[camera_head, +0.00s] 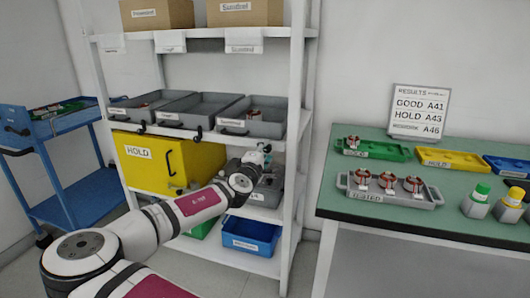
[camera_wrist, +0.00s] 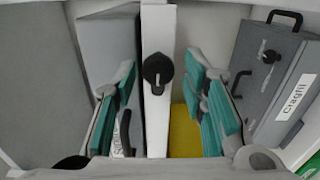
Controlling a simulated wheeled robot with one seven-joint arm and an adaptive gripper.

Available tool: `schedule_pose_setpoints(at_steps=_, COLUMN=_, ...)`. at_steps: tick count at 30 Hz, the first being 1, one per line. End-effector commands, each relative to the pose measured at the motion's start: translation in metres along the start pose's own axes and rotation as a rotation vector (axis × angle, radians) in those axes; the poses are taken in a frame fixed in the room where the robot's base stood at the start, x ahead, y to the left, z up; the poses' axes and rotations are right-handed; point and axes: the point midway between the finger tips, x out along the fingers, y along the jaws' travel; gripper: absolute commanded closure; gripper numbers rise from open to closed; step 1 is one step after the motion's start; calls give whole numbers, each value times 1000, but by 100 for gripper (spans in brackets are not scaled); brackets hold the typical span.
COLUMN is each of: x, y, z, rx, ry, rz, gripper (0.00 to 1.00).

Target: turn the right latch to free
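A black latch (camera_wrist: 157,72) with a round hub and a short lever sits on a white bar in the wrist view. Its lever points down in the picture. My gripper (camera_wrist: 164,84) is open, its teal fingers on either side of the bar and latch, with gaps to both. In the head view, my gripper (camera_head: 258,158) is at the shelf's right side, below the grey bins, small and partly hidden by my arm. Black latches show on the shelf edge, one at left (camera_head: 142,127) and one at right (camera_head: 198,134). I cannot tell which latch the wrist view shows.
A yellow HOLD box (camera_head: 150,165) and a blue bin (camera_head: 250,236) are on the shelf (camera_head: 298,120). A green-topped table (camera_head: 330,200) stands at right.

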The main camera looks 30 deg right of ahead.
Motion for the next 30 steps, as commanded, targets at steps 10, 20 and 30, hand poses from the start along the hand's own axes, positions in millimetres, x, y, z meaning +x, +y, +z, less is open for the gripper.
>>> schedule_pose_setpoints(at_steps=10, x=-2, y=1, z=0, rx=2, ry=-1, rz=2, gripper=56)
schedule_pose_setpoints(at_steps=20, x=-55, y=1, z=-1, rx=2, ry=2, rz=2, gripper=56)
schedule_pose_setpoints(at_steps=30, x=-110, y=0, z=-1, rx=0, ry=1, rz=1, gripper=56)
